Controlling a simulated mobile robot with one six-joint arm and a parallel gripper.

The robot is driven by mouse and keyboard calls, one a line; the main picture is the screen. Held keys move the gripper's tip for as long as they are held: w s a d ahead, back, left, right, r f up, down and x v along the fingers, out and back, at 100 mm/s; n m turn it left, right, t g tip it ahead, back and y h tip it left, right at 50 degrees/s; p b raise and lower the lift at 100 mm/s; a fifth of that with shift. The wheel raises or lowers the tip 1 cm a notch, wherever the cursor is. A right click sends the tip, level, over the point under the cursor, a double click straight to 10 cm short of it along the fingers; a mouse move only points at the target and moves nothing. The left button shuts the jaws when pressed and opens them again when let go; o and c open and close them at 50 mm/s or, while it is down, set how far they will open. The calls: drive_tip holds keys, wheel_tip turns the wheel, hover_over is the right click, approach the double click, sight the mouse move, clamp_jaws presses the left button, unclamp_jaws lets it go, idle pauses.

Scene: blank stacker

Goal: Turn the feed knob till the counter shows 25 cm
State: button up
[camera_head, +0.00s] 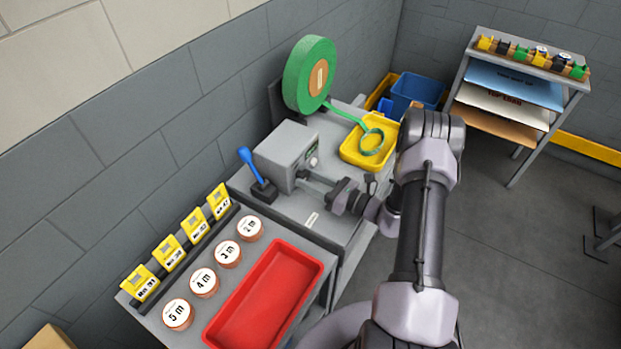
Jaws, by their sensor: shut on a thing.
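The grey feeder box (287,153) stands on the grey bench against the wall. Its front face bears a small dark counter (312,151) with greenish digits, too small to read. A small pale round part (314,162) shows just below the counter. My gripper (304,177) reaches in from the right, its fingers against the lower front of the box. It is shut on what I take to be the feed knob, which the fingers mostly hide. The knob's angle cannot be told.
A blue-handled lever (249,163) stands left of the box. Behind are a green tape reel (309,75) and a yellow tray (355,154) with a green tape loop (372,142). In front are a red tray (244,333), labelled discs (204,282) and yellow tags (168,252).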

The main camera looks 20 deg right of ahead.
drive_tip(key=shift+m, duration=0.3)
drive_tip(key=o, duration=1.4)
drive_tip(key=p+v, duration=0.3)
drive_tip(key=v, duration=1.4)
drive_tip(key=shift+s, duration=0.25)
drive_tip(key=shift+d, duration=0.15)
